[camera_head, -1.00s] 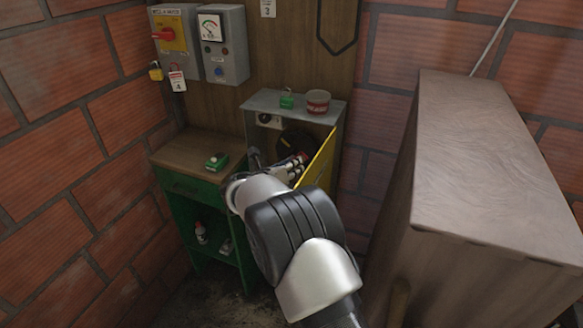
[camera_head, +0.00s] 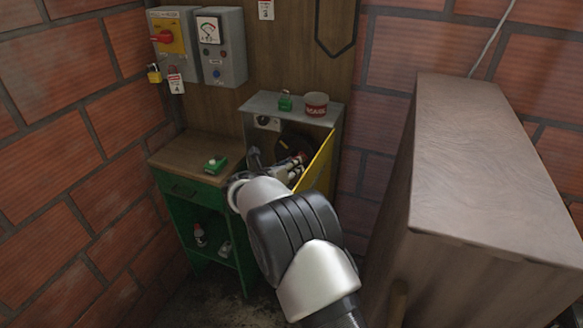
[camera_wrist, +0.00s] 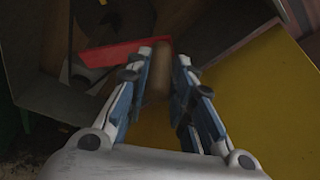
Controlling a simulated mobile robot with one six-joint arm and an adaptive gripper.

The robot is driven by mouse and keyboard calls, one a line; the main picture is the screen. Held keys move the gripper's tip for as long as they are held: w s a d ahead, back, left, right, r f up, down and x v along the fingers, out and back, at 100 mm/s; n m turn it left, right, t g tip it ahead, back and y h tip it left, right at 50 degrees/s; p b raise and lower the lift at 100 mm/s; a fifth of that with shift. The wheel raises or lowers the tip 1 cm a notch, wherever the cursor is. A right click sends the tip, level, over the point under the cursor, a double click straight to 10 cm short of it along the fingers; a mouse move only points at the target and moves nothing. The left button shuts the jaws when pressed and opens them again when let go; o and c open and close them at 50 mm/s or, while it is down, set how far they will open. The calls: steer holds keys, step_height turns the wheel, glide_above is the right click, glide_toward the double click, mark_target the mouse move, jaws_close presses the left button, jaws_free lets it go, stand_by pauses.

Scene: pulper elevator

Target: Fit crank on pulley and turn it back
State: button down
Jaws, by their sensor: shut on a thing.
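The dark pulley (camera_head: 293,142) sits inside the open grey cabinet, partly hidden by my gripper (camera_head: 297,166). The crank shows as a red bar (camera_wrist: 110,52) with a brown cylindrical handle (camera_wrist: 157,75) in the wrist view. My gripper (camera_wrist: 166,68) is shut on that handle, which lies between its blue and white fingers. A bit of the red crank (camera_head: 304,155) also shows at the pulley in the head view. I cannot tell whether the crank is fully seated on the pulley.
The yellow door (camera_head: 318,165) stands open close on the right of my gripper. A green padlock (camera_head: 285,101) and a red tin (camera_head: 315,104) stand on the cabinet top (camera_head: 262,104). A green workbench (camera_head: 185,160) is at left, a large brown box (camera_head: 480,150) at right.

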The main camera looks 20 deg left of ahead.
steer(key=shift+a+r, duration=0.1)
steer(key=shift+a+r+n+h+p, duration=0.4)
steer(key=shift+a+n+h+p, duration=0.25)
steer(key=shift+p, duration=0.6)
steer(key=shift+a, duration=0.15)
steer(key=shift+w+a+r+n, duration=0.15)
steer(key=shift+a+r+n, duration=0.2)
steer(key=shift+a+n, duration=0.4)
steer(key=shift+a, duration=0.1)
